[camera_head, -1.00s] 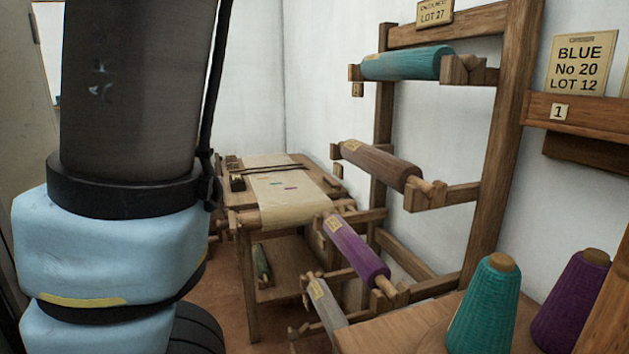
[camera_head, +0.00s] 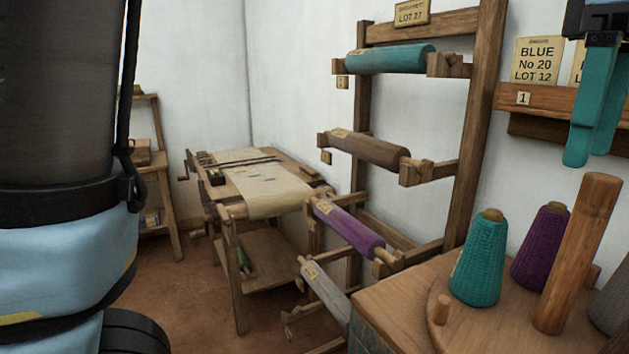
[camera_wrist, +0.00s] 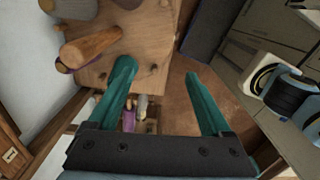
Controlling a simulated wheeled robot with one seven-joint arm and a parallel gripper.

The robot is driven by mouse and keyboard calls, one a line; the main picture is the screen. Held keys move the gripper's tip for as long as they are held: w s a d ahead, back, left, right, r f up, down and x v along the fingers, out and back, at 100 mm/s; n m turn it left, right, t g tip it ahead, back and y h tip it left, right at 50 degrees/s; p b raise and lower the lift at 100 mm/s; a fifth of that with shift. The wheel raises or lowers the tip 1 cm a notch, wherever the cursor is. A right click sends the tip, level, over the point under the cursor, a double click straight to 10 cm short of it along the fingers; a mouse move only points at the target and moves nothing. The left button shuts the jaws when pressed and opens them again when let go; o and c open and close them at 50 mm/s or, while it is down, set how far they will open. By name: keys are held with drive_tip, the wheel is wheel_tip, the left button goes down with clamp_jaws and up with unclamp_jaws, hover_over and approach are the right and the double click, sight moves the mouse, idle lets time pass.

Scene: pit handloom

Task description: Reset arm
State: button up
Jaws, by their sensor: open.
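My gripper (camera_head: 589,150) hangs at the upper right of the head view, its teal fingers pointing down. In the wrist view my gripper (camera_wrist: 159,80) shows both fingers spread apart with nothing between them. In the head view it is above and behind a wooden table (camera_head: 395,305) that holds a teal cone of yarn (camera_head: 478,262), a purple cone (camera_head: 538,250) and a thick upright wooden post (camera_head: 578,255). The fingers look clear of all of these.
A wooden rack holds a teal roll (camera_head: 390,58), a brown roll (camera_head: 370,148), a purple roll (camera_head: 347,228) and a grey roll (camera_head: 325,290). A loom (camera_head: 262,190) stands beyond. A wall shelf (camera_head: 560,112) carries lot signs. Brown floor (camera_head: 190,290) is open at left.

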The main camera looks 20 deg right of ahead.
drive_tip(key=w+a+f+m, duration=0.1)
drive_tip(key=w+a+f, duration=0.4)
drive_tip(key=w, duration=0.4)
drive_tip(key=w+a+f, duration=0.5)
drive_tip(key=w+f, duration=0.1)
drive_tip(key=w, duration=0.3)
drive_tip(key=w+a+f+m, duration=0.1)
drive_tip(key=w+a+f, duration=0.4)
drive_tip(key=w, duration=0.3)
drive_tip(key=w+a+f, duration=0.2)
drive_tip(key=a+f, duration=0.2)
drive_tip(key=a, duration=0.3)
drive_tip(key=w+a+f+m+t, duration=0.1)
drive_tip(key=w+a+f, duration=0.1)
drive_tip(key=a, duration=0.6)
drive_tip(key=shift+w+a+f, duration=0.15)
drive_tip(key=shift+w+f, duration=0.25)
drive_tip(key=shift+f, duration=0.5)
drive_tip(key=s+a+f+m, duration=0.1)
drive_tip(key=a+f, duration=0.3)
drive_tip(key=a, duration=0.6)
drive_tip(key=shift+s+a+f+t, duration=0.3)
drive_tip(key=shift+s+f, duration=0.05)
drive_tip(key=shift+s, duration=0.2)
